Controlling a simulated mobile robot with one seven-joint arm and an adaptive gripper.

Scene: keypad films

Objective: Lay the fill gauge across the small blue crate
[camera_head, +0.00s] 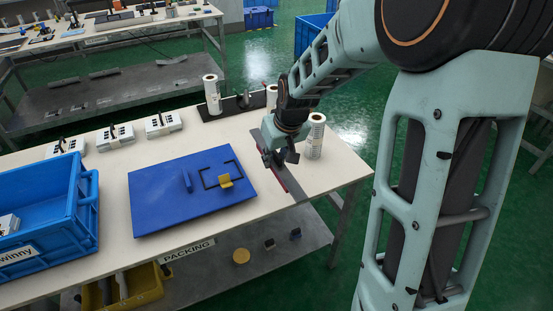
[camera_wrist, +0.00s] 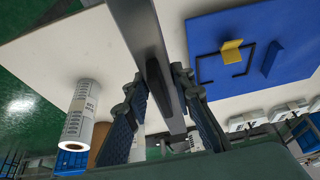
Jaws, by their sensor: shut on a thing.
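The fill gauge is a long, flat grey bar (camera_head: 294,189) with a red strip along part of it in the head view. My gripper (camera_head: 278,157) is shut on it near the table's right end, and the grip hides part of the bar. In the wrist view the bar (camera_wrist: 142,32) runs between the two fingers of my gripper (camera_wrist: 160,85). The blue crate (camera_head: 88,208) stands at the table's left end, partly cut off by the picture edge. It has a white label, and a pale item shows inside. The bar is well to the right of the crate.
A blue board (camera_head: 155,205) with a yellow block (camera_head: 226,181) and a black outline lies between crate and gripper. White label rolls (camera_head: 315,137) stand close to my gripper and behind it. Several white keypad boxes (camera_head: 116,137) line the back edge.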

